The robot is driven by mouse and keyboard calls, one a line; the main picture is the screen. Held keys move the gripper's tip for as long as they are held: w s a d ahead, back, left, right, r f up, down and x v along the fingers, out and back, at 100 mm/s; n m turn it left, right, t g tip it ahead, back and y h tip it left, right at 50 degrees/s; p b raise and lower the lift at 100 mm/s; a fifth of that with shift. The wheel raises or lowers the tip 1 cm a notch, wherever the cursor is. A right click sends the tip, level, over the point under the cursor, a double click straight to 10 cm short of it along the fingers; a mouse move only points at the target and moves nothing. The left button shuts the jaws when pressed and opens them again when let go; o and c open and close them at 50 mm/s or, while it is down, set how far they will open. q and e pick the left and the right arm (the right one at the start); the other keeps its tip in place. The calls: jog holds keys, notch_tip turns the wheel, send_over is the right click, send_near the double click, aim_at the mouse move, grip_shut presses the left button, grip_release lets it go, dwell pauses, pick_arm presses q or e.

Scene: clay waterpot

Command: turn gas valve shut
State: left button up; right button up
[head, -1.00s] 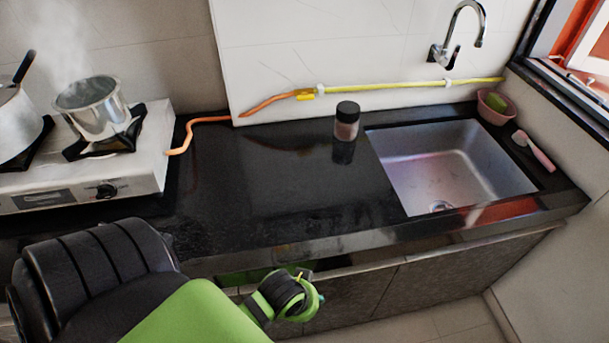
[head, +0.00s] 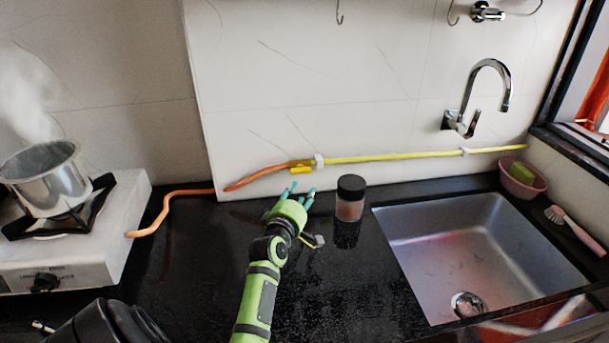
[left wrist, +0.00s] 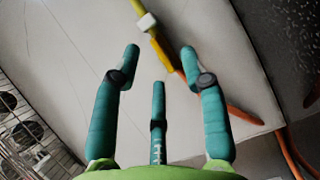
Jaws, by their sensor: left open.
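The gas valve (head: 301,168) is a yellow fitting with a lever on the back wall, where the orange hose (head: 255,178) meets the yellow pipe (head: 400,156). In the left wrist view the yellow valve (left wrist: 161,54) lies beyond the fingertips, roughly between the two outer fingers. My left gripper (head: 293,192) has teal fingers and is just below the valve in the head view, over the counter. Its fingers also show spread apart and empty in the left wrist view (left wrist: 159,65). Contact with the valve is not visible. My right gripper is not in view.
A dark-lidded jar (head: 350,200) stands on the black counter (head: 360,290) just right of my left gripper. The stove (head: 60,255) with a steaming pot (head: 45,180) is at the left. The sink (head: 470,250) is at the right, with a pink bowl (head: 522,178) behind it.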

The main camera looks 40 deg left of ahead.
aim_at(300, 171)
pick_arm(q)
jog(key=w+a+n+b, duration=0.1)
jog(key=a, duration=0.1)
jog(key=w+a+n+y+b, duration=0.1)
jog(key=w+b, duration=0.1)
jog(key=w+a+b, duration=0.1)
jog(key=w+a, duration=0.1)
jog(key=shift+w+a+r+n+y+b, duration=0.15)
jog(key=shift+a+r+n+y+b, duration=0.15)
jog(key=shift+r+n+y, duration=0.1)
jog(key=shift+w+a+r, duration=0.1)
jog(key=shift+w+a, duration=0.15)
jog(key=shift+w, duration=0.25)
jog(key=shift+r, duration=0.1)
grip_shut()
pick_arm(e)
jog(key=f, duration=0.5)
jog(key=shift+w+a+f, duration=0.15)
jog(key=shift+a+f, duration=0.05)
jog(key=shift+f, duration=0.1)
